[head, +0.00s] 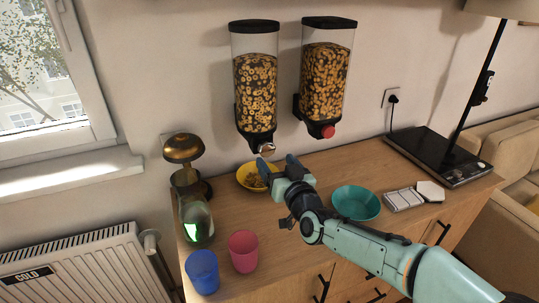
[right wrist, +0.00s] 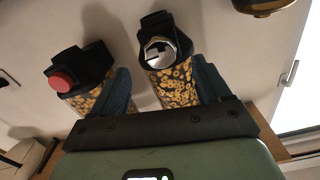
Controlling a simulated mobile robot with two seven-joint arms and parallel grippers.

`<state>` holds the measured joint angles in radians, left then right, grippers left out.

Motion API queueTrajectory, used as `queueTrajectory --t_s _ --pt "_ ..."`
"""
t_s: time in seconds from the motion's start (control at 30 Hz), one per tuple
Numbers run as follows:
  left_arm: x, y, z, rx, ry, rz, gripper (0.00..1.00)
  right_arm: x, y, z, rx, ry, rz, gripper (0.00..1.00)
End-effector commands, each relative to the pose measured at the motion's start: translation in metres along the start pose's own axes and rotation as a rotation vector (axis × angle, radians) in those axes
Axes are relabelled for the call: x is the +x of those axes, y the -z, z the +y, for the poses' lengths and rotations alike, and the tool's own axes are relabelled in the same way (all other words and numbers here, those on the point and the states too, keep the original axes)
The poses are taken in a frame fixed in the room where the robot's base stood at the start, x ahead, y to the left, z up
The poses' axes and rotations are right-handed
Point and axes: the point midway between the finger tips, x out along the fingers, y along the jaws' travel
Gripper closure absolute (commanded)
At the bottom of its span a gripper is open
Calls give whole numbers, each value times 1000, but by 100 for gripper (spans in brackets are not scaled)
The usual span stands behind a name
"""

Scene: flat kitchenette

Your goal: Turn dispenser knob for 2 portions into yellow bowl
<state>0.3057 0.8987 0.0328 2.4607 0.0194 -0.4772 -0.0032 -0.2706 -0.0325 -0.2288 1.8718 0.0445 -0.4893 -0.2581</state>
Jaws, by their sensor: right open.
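Two wall dispensers full of ring-shaped cereal hang above the counter. The left dispenser (head: 256,85) has a silver knob (head: 267,149), and the right dispenser (head: 327,75) has a red knob (head: 328,131). The yellow bowl (head: 241,183) stands under the left dispenser with some cereal in it, partly hidden by my gripper. My right gripper (head: 277,165) is open just below and in front of the silver knob. In the right wrist view the silver knob (right wrist: 160,52) shows beyond and between the open fingers (right wrist: 162,88), with no visible contact. My left gripper is out of view.
A teal bowl (head: 357,203) stands right of my gripper, under my forearm's far side. Blue (head: 202,272) and pink (head: 243,252) cups stand at the front left. A brass-topped glass device (head: 193,205) stands left of the yellow bowl. A lamp (head: 440,155) stands right.

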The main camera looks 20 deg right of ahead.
Motion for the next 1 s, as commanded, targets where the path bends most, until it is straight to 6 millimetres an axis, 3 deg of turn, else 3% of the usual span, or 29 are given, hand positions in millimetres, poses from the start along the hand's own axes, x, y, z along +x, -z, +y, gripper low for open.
queueTrajectory --t_s 0.1,0.3,0.7,0.9,1.0 --pt "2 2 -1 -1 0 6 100 23 -1 0 -2 0 0 23" --pt "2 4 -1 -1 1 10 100 46 -1 0 -1 0 -1 23" --pt "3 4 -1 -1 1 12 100 52 0 0 0 0 0 23" --pt "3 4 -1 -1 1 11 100 52 0 0 0 0 0 80" --pt "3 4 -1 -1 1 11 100 52 0 0 1 0 0 80"
